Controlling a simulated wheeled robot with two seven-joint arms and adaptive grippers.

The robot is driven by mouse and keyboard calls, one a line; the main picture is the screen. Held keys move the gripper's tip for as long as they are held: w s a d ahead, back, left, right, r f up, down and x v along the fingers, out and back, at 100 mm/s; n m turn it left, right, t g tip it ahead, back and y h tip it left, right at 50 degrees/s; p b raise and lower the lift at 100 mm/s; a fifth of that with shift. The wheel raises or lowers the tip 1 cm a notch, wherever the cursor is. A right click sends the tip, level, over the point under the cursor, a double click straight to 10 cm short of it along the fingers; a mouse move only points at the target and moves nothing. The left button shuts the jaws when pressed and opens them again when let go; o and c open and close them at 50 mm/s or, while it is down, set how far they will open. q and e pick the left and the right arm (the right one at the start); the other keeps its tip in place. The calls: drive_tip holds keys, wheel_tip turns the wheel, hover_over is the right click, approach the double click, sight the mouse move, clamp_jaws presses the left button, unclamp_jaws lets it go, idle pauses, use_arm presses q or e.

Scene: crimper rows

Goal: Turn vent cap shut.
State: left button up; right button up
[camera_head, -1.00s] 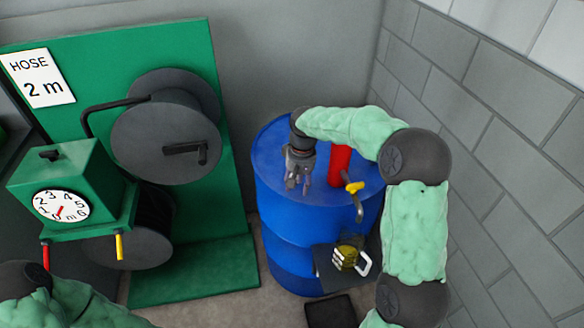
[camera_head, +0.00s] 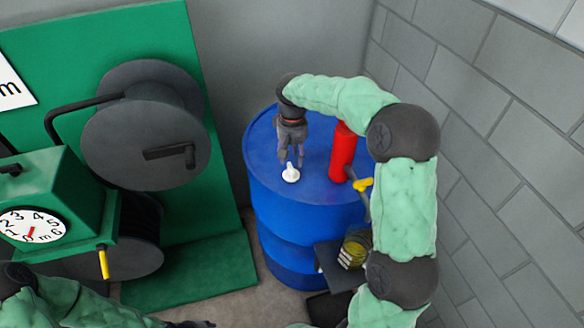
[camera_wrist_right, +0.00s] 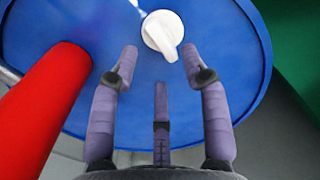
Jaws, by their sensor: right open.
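The white vent cap (camera_head: 290,174) sits on the top of the blue drum (camera_head: 262,153), toward its front left. In the right wrist view the vent cap (camera_wrist_right: 162,34) is a round knob with a raised grip bar. My right gripper (camera_head: 292,160) hangs over the drum top just behind the cap in the head view. In the right wrist view its fingers (camera_wrist_right: 160,68) are spread and empty, with the cap beyond the fingertips. The gap between fingers and cap is hard to judge. My left arm shows at the lower left; its gripper is not clearly visible.
A red cylinder (camera_head: 343,152) stands on the drum right of the gripper, close to it in the wrist view (camera_wrist_right: 40,105). A yellow-handled tap (camera_head: 363,185) is beside it. A dark shelf (camera_head: 330,262) is at the drum's front. A green hose-reel stand (camera_head: 215,255) is at left.

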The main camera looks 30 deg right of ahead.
sight(291, 170)
drive_tip(key=shift+f+b, duration=0.7)
drive_tip(key=shift+f, duration=1.65)
clamp_jaws()
